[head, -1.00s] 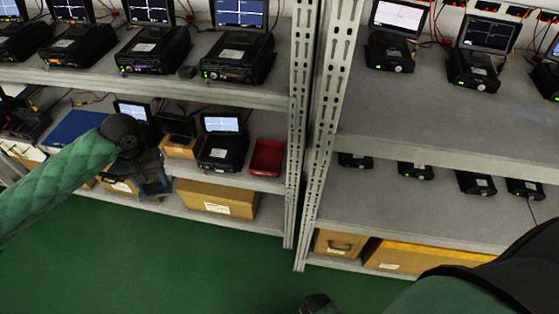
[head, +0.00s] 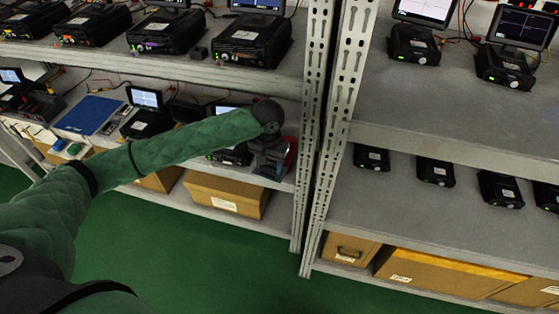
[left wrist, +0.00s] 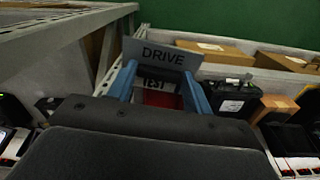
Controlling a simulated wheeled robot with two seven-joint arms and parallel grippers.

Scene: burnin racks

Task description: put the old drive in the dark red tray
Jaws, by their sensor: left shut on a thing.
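My left gripper (head: 272,160) is over the right end of the lower shelf, just in front of the dark red tray (head: 291,140), and hides most of that tray. In the left wrist view its blue fingers (left wrist: 158,84) are shut on the old drive (left wrist: 165,56), a grey piece marked DRIVE. Red of the tray shows below it, between the fingers. The drive appears to be held above the tray; I cannot tell whether they touch. My right gripper is not in view.
A black test unit stands on the shelf left of the tray, partly behind my left arm. A metal rack post (head: 310,130) rises close to the right. Cardboard boxes (head: 226,193) sit on the shelf below. A blue mat (head: 88,114) lies farther left.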

